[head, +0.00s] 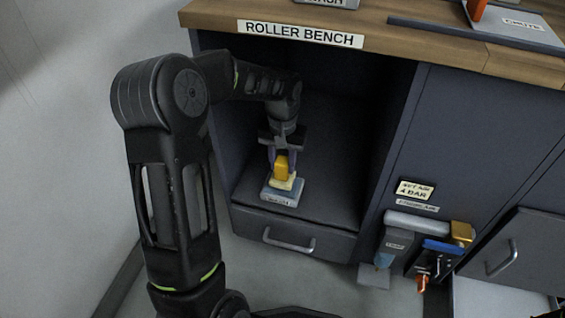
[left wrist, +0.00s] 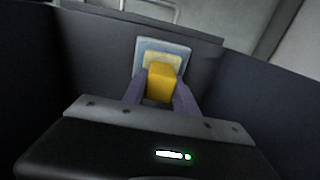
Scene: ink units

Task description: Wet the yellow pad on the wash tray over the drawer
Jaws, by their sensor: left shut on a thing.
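My left gripper (head: 282,165) is inside the open bay of the bench, pointing down, and is shut on a yellow-orange block-shaped piece. That piece, the yellow pad's grip by its look (head: 281,168), shows between the two fingers in the left wrist view (left wrist: 161,84). A paler yellow layer (head: 284,183) lies directly under it. Below is the blue-grey wash tray (head: 283,197), with a small label on its front, on the bay floor above the drawer (head: 294,238). I cannot tell whether the pale layer is pressed on the tray or just above it. My right gripper is not in view.
The bay's side walls and the bench top (head: 400,40), labelled ROLLER BENCH, enclose the left arm. The bay floor (head: 330,190) right of the tray is clear. A holder with tools (head: 425,245) hangs on the front panel at right. A cupboard door with a handle (head: 503,258) is at lower right.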

